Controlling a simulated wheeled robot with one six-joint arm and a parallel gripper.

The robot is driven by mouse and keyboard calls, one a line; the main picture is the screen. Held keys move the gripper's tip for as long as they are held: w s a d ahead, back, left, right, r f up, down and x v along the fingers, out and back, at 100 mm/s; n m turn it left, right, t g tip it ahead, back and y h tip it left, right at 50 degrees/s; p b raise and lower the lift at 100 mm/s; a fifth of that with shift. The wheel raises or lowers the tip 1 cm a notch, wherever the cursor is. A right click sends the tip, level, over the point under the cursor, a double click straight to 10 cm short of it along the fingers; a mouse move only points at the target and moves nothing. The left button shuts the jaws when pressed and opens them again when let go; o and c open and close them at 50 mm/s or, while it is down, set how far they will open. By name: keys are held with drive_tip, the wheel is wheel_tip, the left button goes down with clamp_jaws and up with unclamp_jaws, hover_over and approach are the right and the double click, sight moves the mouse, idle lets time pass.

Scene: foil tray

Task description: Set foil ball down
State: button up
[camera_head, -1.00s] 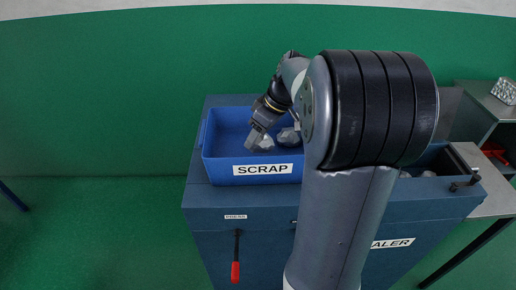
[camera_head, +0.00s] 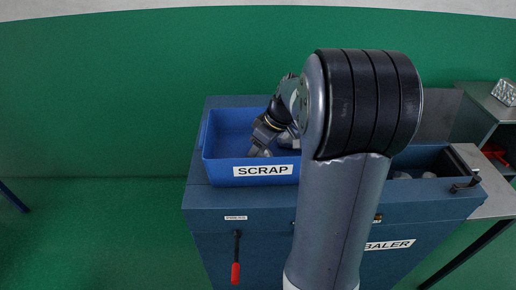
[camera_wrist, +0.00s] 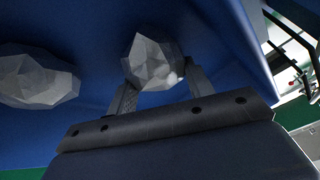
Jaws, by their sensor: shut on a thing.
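My gripper (camera_wrist: 158,88) is shut on a crumpled grey foil ball (camera_wrist: 150,62), which sits between its two fingertips in the wrist view. In the head view the gripper (camera_head: 260,149) reaches down inside the blue bin labelled SCRAP (camera_head: 224,172), behind its front wall, which hides most of the held ball. A second foil ball (camera_wrist: 37,80) lies in the bin to the left in the wrist view, apart from the fingers. In the head view my arm mostly covers it. I cannot tell whether the held ball touches the bin floor.
The bin stands on a blue baler (camera_head: 350,210) with a red-handled press lever (camera_head: 236,272) in front. Grey lumps (camera_head: 402,175) show in the baler's opening at right.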

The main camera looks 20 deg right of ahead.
drive_tip(key=o, duration=1)
